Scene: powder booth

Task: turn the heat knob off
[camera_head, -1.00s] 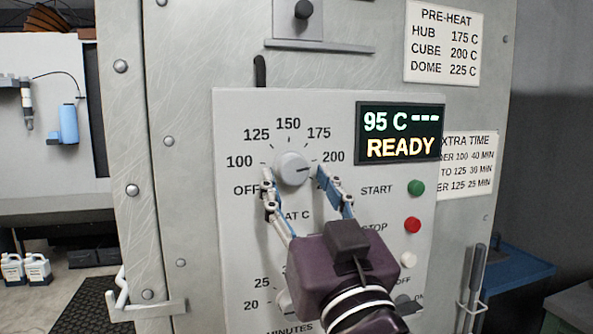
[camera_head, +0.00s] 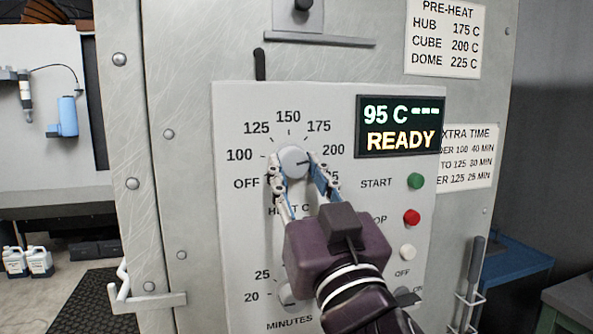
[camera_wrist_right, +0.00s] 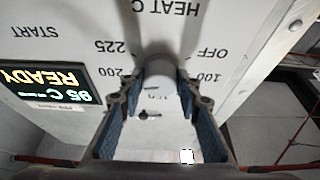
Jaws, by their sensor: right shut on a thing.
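The heat knob (camera_head: 293,161) is a round pale dial on the grey control panel (camera_head: 235,200), ringed by marks from OFF through 100 to 200 and beyond. Its dark pointer line faces right, roughly toward 200. My right gripper (camera_head: 298,172) reaches up from below, with its fingers on both sides of the knob, shut on it. In the right wrist view the knob (camera_wrist_right: 157,68) sits between the blue-padded fingers. The fingers hide part of the lower dial lettering. My left gripper is not in view.
The display (camera_head: 400,127) reads 95 C and READY. Green (camera_head: 415,181), red (camera_head: 411,217) and white (camera_head: 407,251) buttons sit right of the arm. The minutes knob (camera_head: 287,294) is partly hidden below my gripper. A handle (camera_head: 475,280) stands at the lower right.

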